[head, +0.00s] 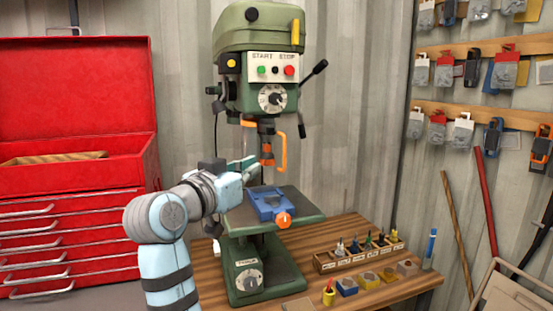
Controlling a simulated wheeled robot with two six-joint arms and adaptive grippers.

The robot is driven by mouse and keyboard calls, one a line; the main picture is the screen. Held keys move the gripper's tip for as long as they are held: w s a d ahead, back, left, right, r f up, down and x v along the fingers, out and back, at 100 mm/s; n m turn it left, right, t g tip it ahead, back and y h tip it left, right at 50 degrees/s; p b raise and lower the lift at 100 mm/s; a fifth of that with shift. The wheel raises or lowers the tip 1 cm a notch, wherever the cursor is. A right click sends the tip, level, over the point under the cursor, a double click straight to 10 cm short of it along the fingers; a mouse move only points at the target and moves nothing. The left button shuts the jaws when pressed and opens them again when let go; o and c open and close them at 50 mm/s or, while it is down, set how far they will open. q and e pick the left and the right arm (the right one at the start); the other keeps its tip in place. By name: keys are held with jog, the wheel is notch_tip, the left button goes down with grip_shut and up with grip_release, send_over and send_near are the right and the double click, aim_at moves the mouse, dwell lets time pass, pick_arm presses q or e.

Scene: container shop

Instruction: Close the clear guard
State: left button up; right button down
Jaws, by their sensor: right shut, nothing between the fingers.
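The green drill press (258,90) stands on a wooden bench, with its head above and its table below. An orange chuck part (267,153) hangs under the head. An orange bar (281,150), which looks like the edge or handle of the clear guard, hangs just right of it. The clear panel itself is too faint to make out, so I cannot tell its position. My right gripper (249,166) is shut and empty, just left of the chuck and above the drill table. I cannot tell whether it touches the guard. My left gripper is out of view.
A blue vise (270,204) with an orange knob sits on the drill table (300,208), close below my right gripper. A bit rack (358,253) and several small blocks are on the bench at right. A red tool chest (70,150) stands open at left.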

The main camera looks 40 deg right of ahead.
jog(key=p, duration=0.2)
send_near(276, 156)
jog(key=d+r, duration=0.2)
jog(key=d, duration=0.3)
jog(key=shift+w+d+f, duration=0.1)
jog(key=shift+d+f, duration=0.2)
jog(key=shift+d, duration=0.15)
